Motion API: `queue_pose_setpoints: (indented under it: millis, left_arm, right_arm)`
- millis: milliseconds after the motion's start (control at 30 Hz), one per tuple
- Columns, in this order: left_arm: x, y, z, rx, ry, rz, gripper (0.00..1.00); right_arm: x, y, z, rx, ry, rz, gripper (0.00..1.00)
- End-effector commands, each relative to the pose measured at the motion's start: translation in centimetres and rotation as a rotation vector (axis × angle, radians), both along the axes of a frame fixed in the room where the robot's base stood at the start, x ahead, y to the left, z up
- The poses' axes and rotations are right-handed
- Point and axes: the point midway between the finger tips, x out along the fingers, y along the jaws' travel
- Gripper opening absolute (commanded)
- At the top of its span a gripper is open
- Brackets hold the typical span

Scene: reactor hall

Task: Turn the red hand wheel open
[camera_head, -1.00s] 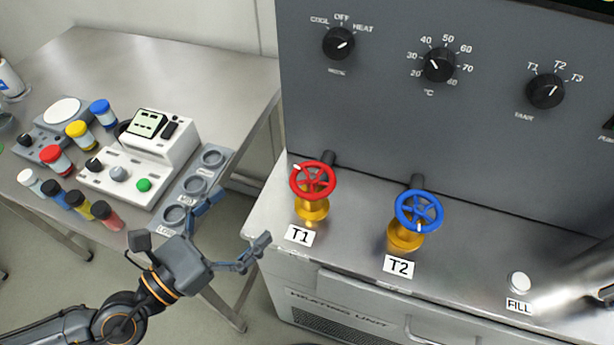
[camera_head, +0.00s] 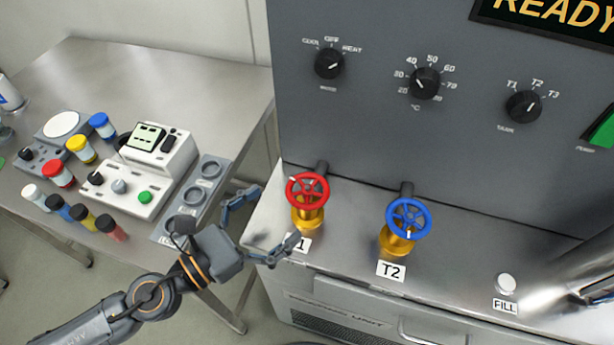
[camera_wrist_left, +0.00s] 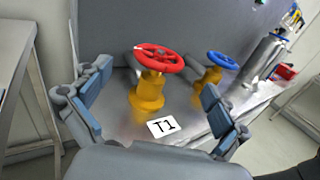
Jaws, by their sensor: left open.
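The red hand wheel (camera_head: 307,190) sits on a yellow valve body (camera_head: 308,217) above the T1 label (camera_head: 303,243) on the heating unit. My left gripper (camera_head: 268,224) is open and empty, to the left of and slightly in front of the valve, and apart from it. One finger partly covers the T1 label. In the left wrist view the red hand wheel (camera_wrist_left: 159,58) stands beyond and between the open fingers of the left gripper (camera_wrist_left: 158,108). A white mark shows on its rim. My right gripper is not clearly in view.
A blue hand wheel (camera_head: 409,219) on a yellow valve stands to the right, behind the T2 label (camera_head: 391,271). A FILL button (camera_head: 506,284) is further right. The steel table (camera_head: 150,75) at left holds several vials and a white device (camera_head: 130,190).

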Motion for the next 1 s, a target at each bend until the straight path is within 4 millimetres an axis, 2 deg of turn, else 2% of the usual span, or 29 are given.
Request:
queue_pose_setpoints:
  millis: [33, 300, 533, 833, 867, 1000]
  left_arm:
    - [0.7, -0.6, 0.8, -0.003, -0.001, 0.003, 0.98]
    - [3.6, -4.2, 0.5, -0.002, -0.001, -0.001, 0.98]
    - [4.8, -5.6, 0.1, 0.0, 0.0, -0.001, 0.98]
    - [4.9, -5.8, -0.1, 0.001, 0.001, 0.0, 0.98]
    - [4.9, -5.8, -0.1, 0.001, 0.001, 0.0, 0.93]
    - [4.9, -5.7, -0.1, 0.001, 0.001, 0.0, 0.65]
  right_arm:
    - [0.0, 0.0, 1.5, 0.0, 0.0, 0.0, 0.98]
    - [0.0, 0.0, 4.4, 0.0, 0.0, 0.0, 0.98]
    - [0.0, 0.0, 5.0, 0.0, 0.0, 0.0, 0.98]
    - [0.0, 0.0, 5.0, 0.0, -0.001, 0.0, 0.98]
    - [0.0, 0.0, 5.0, 0.0, -0.001, 0.0, 0.98]
    - [0.0, 0.0, 5.0, 0.0, -0.001, 0.0, 0.98]
